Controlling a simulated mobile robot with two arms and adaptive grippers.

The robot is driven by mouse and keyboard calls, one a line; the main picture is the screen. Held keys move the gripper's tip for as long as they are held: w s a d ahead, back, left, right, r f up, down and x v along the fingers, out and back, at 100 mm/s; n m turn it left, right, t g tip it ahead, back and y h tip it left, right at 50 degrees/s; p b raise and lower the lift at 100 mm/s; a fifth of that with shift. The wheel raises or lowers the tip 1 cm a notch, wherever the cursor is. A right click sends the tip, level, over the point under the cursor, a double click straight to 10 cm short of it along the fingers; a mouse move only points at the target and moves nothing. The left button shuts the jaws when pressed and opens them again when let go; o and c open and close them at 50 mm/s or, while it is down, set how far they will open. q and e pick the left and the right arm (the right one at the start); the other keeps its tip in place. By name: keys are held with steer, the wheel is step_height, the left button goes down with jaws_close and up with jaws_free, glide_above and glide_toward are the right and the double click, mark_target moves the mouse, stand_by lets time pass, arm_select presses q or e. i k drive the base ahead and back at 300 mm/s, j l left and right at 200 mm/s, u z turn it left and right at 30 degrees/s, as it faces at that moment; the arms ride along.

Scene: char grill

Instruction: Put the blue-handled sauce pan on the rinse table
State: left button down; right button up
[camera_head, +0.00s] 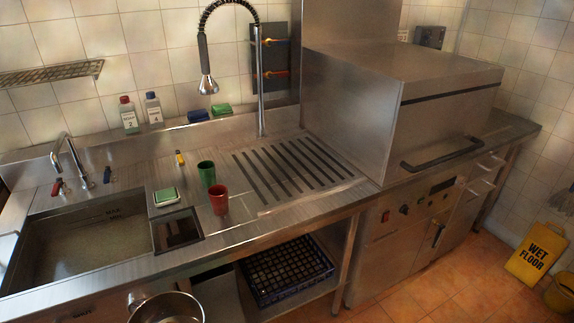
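A round metal pan (167,309) shows at the bottom edge, in front of the counter and cut off by the frame. No blue handle shows on it, so I cannot tell if it is the blue-handled sauce pan. I cannot see what supports it. The rinse table appears to be the steel counter (240,238) with the slotted drain area (290,168) under the hanging spray tap. Neither of my grippers is in view.
A green cup (207,174), a red cup (219,199) and a green-and-white sponge (166,197) stand left of the slots. A water-filled sink (85,245) is at left, a hooded steel machine (400,110) at right. A dark crate (287,271) sits below. The slotted area is clear.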

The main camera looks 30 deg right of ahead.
mark_target(274, 170)
steer(key=l+u, duration=0.45)
steer(key=l, duration=1.75)
